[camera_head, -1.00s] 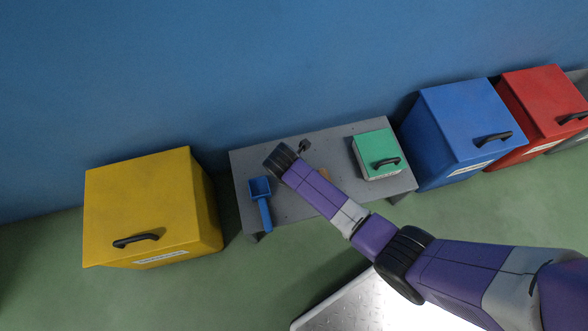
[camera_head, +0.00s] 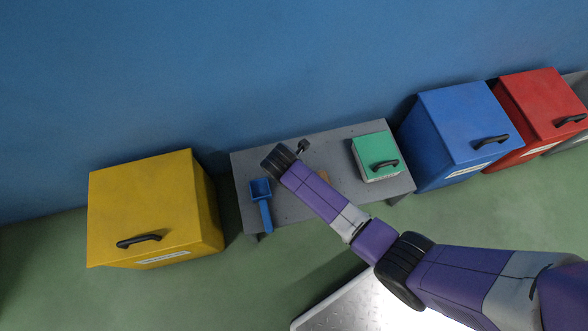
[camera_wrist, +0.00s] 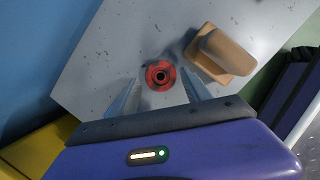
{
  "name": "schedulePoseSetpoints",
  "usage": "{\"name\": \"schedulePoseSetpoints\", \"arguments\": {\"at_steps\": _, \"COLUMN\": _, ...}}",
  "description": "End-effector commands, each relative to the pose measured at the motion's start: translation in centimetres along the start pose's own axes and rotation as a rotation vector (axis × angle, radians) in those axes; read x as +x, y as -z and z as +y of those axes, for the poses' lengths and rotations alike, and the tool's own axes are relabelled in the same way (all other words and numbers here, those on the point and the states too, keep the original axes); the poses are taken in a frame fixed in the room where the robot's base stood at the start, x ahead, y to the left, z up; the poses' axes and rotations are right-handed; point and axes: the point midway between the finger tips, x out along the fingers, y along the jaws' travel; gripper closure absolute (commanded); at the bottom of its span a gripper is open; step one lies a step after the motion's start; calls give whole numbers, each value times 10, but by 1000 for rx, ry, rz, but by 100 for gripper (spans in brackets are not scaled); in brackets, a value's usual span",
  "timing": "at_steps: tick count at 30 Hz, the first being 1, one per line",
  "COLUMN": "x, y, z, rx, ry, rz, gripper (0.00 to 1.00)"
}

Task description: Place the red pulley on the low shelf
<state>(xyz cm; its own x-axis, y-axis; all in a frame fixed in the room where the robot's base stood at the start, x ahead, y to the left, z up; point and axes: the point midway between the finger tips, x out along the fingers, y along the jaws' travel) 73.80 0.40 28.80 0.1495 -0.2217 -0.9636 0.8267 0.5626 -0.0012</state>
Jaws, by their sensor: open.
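The red pulley (camera_wrist: 160,75), a small red ring with a dark centre, lies on a low grey bench (camera_wrist: 125,45) in the wrist view. My gripper (camera_wrist: 159,80) is open above the bench, with one finger to each side of the pulley in the picture. I cannot tell how far the fingertips are above it. In the head view my gripper (camera_head: 279,158) is over the grey bench (camera_head: 345,142) and the pulley is hidden. I cannot tell which surface is the low shelf.
A blue scoop-like tool (camera_head: 262,200) and a green box (camera_head: 372,150) are on the bench. A yellow bin (camera_head: 150,200) stands left; blue (camera_head: 455,120) and red (camera_head: 540,105) bins stand right. A blue wall is behind.

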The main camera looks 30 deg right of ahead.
Motion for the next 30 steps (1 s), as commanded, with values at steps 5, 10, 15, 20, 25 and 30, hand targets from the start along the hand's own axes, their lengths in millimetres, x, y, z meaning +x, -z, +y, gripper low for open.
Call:
{"name": "schedulePoseSetpoints", "arguments": {"at_steps": 5, "x": -45, "y": -1, "z": 0, "rx": 0, "ry": -2, "rz": 0, "gripper": 44}}
{"name": "schedulePoseSetpoints", "arguments": {"at_steps": 10, "x": -72, "y": -1, "z": 0, "rx": -1, "ry": -2, "rz": 0, "gripper": 44}}
{"name": "schedulePoseSetpoints", "arguments": {"at_steps": 15, "x": -87, "y": -1, "z": 0, "rx": 0, "ry": -1, "rz": 0, "gripper": 44}}
{"name": "schedulePoseSetpoints", "arguments": {"at_steps": 20, "x": -90, "y": 0, "z": 0, "rx": 0, "ry": 0, "rz": 0, "gripper": 44}}
{"name": "schedulePoseSetpoints", "arguments": {"at_steps": 25, "x": -90, "y": 1, "z": 0, "rx": 2, "ry": -2, "rz": 1, "gripper": 44}}
{"name": "schedulePoseSetpoints", "arguments": {"at_steps": 30, "x": -92, "y": 32, "z": 3, "rx": 111, "ry": -83, "rz": 34, "gripper": 44}}
